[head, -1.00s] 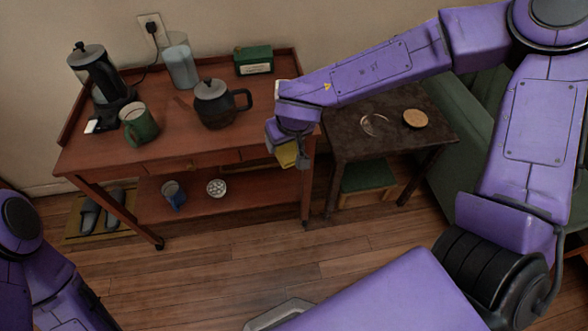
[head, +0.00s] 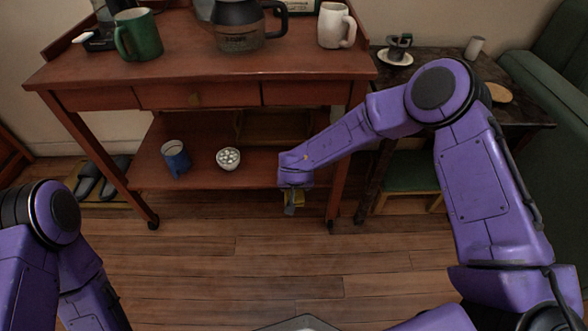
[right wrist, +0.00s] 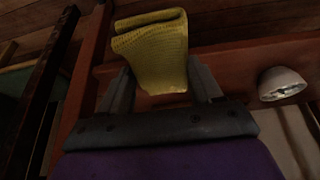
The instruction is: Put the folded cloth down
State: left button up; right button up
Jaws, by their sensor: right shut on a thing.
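The folded cloth (right wrist: 152,50) is yellow and knitted-looking; in the right wrist view it sits between my two fingers. My right gripper (right wrist: 160,82) is shut on it. In the head view my right gripper (head: 291,205) is low, in front of the right end of the wooden cart's lower shelf (head: 205,183). Only a small yellow piece of the cloth (head: 299,199) shows there, the rest hidden by my wrist. My left arm shows at the left edge of the head view, but its gripper is out of view.
A green mug (head: 137,35), a dark pot (head: 238,27) and a white mug (head: 336,26) stand on the cart's top. A dark side table (head: 440,80) is at right. The shelf's right part looks clear.

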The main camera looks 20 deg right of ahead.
jog(key=w+d+b, duration=0.1)
jog(key=w, duration=0.3)
jog(key=w+d+b, duration=0.1)
jog(key=w, duration=0.3)
jog(key=w+d+b, duration=0.1)
jog(key=w, duration=0.3)
jog(key=shift+d+f, duration=0.15)
jog(key=shift+d, duration=0.05)
jog(key=shift+w+d+f+b, duration=0.1)
jog(key=shift+w+f+b, duration=0.15)
jog(key=shift+b, duration=0.05)
notch_tip(320, 180, down, 3)
jog(key=shift+f+b, duration=0.1)
jog(key=shift+b, duration=0.8)
jog(key=shift+r, duration=0.2)
